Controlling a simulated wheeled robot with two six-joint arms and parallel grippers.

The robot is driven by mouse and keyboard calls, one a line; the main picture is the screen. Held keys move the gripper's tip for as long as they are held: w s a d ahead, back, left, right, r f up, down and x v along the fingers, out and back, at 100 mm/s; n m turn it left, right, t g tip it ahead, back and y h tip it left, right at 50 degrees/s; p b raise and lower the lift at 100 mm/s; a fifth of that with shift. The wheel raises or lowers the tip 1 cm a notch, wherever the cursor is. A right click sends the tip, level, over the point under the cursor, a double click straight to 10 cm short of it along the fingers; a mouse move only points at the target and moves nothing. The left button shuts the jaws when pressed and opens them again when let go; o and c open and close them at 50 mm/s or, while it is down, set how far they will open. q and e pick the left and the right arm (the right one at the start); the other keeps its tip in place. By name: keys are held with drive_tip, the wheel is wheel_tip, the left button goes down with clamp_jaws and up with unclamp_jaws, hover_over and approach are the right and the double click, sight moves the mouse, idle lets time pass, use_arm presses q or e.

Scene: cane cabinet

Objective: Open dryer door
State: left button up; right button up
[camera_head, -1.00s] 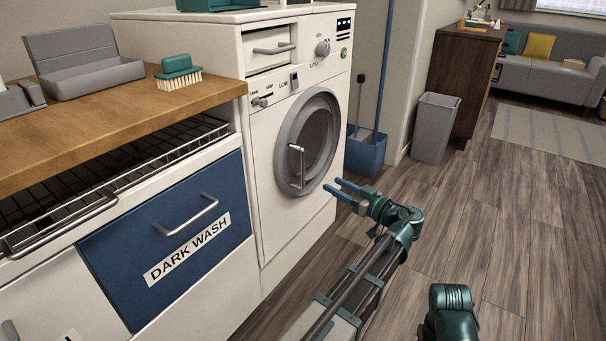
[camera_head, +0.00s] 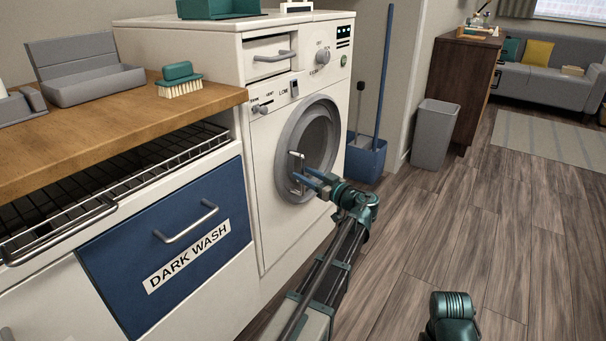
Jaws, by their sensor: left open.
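The white dryer (camera_head: 272,219) stands in the middle left of the head view. Its round grey door (camera_head: 313,131) looks shut, with a vertical metal bar handle (camera_head: 296,170) on the door's left side. My left gripper (camera_head: 306,179) is open, its two blue fingers pointing left at the handle. The fingertips are at or very near the handle's lower part; I cannot tell whether the handle is between them. Part of the door's lower rim is hidden behind the gripper. My right gripper is not in view; only a green part of my right arm shows at the bottom.
A wooden counter (camera_head: 105,125) with a wire rack (camera_head: 120,180) and a blue "DARK WASH" drawer (camera_head: 120,262) stands left of the dryer. A blue bucket (camera_head: 366,160) and a grey bin (camera_head: 434,135) stand behind it to the right. The wooden floor at right is clear.

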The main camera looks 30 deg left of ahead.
use_arm(q)
drive_tip(key=shift+w+a, duration=0.15)
drive_tip(key=shift+a, duration=0.5)
drive_tip(key=shift+c, duration=0.4)
clamp_jaws()
idle(0.7)
